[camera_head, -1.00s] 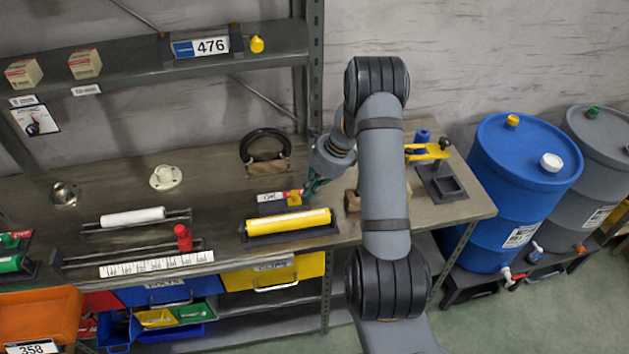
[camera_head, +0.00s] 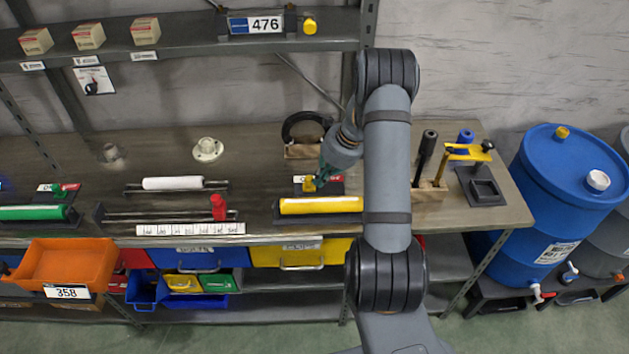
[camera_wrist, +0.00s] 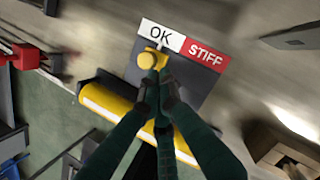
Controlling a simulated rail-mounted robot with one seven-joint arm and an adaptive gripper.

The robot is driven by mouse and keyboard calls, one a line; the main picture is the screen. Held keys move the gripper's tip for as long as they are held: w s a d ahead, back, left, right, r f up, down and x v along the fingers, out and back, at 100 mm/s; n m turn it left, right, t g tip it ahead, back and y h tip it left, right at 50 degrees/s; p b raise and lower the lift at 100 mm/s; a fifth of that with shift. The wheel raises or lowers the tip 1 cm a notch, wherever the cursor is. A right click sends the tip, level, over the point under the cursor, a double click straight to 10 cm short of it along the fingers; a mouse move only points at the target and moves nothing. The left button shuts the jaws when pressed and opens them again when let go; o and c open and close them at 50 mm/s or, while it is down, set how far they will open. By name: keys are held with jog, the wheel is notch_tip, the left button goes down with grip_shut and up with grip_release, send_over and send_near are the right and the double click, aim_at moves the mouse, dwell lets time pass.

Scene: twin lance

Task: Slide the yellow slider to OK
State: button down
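The yellow slider knob (camera_wrist: 148,61) sits on a dark plate (camera_wrist: 187,88) behind the yellow roller. In the wrist view it is just below the white OK label (camera_wrist: 162,36), left of the red STIFF label (camera_wrist: 204,53). In the head view the knob (camera_head: 309,185) is at the left part of the plate, under the white label (camera_head: 303,179). My gripper (camera_wrist: 158,79) has its dark green fingertips together, right against or very near the knob's lower right side. The fingers look shut with nothing between them; exact contact is hard to tell.
The yellow roller (camera_head: 320,205) lies in front of the plate. A wooden block with dark handles (camera_head: 430,190) stands to the right, and a black ring on a stand (camera_head: 304,150) behind. A red knob on a rail (camera_head: 218,207) is to the left.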

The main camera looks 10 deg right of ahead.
jog(key=shift+w+d, duration=0.1)
jog(key=shift+d, duration=0.05)
jog(key=p+v, duration=0.7)
jog(key=v, duration=0.3)
jog(key=shift+f, duration=0.15)
